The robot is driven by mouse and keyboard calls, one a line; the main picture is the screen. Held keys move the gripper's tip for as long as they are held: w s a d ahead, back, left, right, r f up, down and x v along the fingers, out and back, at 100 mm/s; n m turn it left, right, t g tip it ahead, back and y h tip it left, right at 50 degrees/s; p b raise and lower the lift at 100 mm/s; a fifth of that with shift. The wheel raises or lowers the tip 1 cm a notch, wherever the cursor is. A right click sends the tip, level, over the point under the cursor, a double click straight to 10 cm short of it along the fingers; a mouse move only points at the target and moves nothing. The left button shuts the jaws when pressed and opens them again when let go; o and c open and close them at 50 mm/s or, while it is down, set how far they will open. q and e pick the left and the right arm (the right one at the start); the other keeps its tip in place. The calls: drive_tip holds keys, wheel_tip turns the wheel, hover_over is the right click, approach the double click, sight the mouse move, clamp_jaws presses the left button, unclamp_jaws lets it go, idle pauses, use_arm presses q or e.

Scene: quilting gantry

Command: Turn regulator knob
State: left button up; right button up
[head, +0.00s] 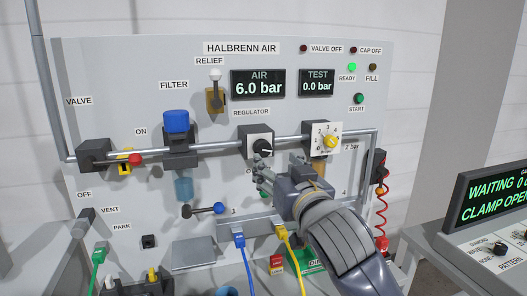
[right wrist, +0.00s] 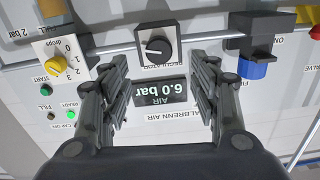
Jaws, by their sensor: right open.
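The regulator is a dark block with a white face on the pipe, above the centre of the panel in the head view. Its round black knob (head: 262,147) bears a pale pointer mark. The knob also shows in the right wrist view (right wrist: 156,48), upside down and unobstructed. My right gripper (head: 264,172) is open, just below the knob in the head view. In the right wrist view its fingers (right wrist: 163,75) are spread wide, with the knob beyond the tips and nothing between them. The AIR display (head: 258,84) reads 6.0 bar. My left gripper does not show.
A yellow dial knob (head: 330,142) sits right of the regulator. The filter (head: 177,122) and a red-tipped valve lever (head: 134,160) are to the left. A steel pipe (head: 220,146) crosses the panel.

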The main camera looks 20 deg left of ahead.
sight(264, 151)
drive_tip(key=p+x, duration=0.2)
drive_tip(key=x, duration=0.8)
drive_tip(key=shift+w+a+p, duration=0.15)
drive_tip(key=shift+w+p, duration=0.1)
drive_tip(key=shift+p, duration=0.05)
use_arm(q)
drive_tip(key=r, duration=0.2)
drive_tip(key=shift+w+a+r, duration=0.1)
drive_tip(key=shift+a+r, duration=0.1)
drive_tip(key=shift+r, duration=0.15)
use_arm(e)
drive_tip(key=shift+c, duration=0.6)
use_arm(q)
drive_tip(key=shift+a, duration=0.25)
use_arm(e)
drive_tip(key=c, duration=0.9)
